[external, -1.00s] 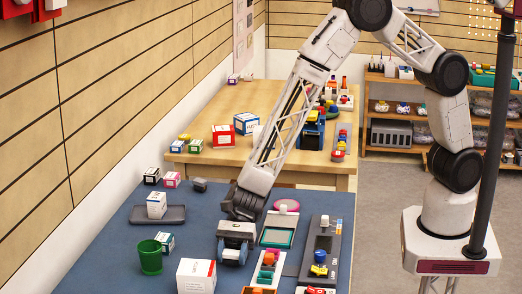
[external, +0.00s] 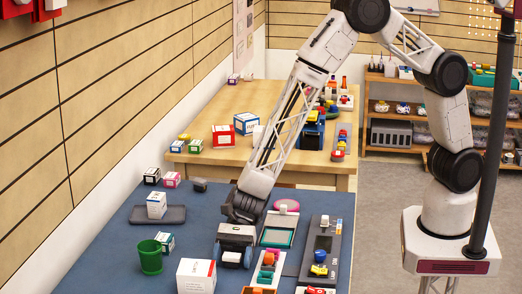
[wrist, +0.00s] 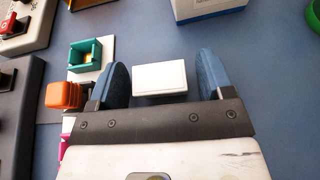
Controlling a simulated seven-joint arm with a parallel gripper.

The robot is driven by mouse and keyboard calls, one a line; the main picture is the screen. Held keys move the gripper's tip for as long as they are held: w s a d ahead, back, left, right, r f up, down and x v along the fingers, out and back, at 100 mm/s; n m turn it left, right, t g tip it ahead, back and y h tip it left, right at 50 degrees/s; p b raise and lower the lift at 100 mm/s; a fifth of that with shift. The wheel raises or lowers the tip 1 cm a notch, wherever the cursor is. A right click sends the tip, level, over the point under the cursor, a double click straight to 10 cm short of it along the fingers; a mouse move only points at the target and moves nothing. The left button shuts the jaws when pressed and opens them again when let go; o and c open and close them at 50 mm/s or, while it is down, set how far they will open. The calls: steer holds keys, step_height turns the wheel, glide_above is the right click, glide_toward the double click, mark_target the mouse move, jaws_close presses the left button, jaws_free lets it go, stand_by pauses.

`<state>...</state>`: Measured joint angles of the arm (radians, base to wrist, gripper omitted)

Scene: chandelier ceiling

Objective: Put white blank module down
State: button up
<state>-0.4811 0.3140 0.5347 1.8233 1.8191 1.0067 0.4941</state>
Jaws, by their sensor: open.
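The white blank module (wrist: 160,78) is a plain white block on the blue tabletop. In the wrist view it sits between the two blue finger pads of my gripper (wrist: 160,82), with a gap showing on each side. My gripper is open around it. In the external view my gripper (external: 233,257) is low at the table, and a small white patch shows between its fingers. The module's underside is hidden.
A teal open box (wrist: 85,55) and an orange block (wrist: 64,95) on a white strip stand close to the left finger. A white box (external: 196,276) and a green cup (external: 150,257) are nearby. A dark tray (external: 157,214) lies farther back.

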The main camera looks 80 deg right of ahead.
steer(key=shift+r, duration=0.15)
steer(key=shift+v, duration=0.75)
steer(key=v, duration=1)
steer(key=shift+d, duration=0.25)
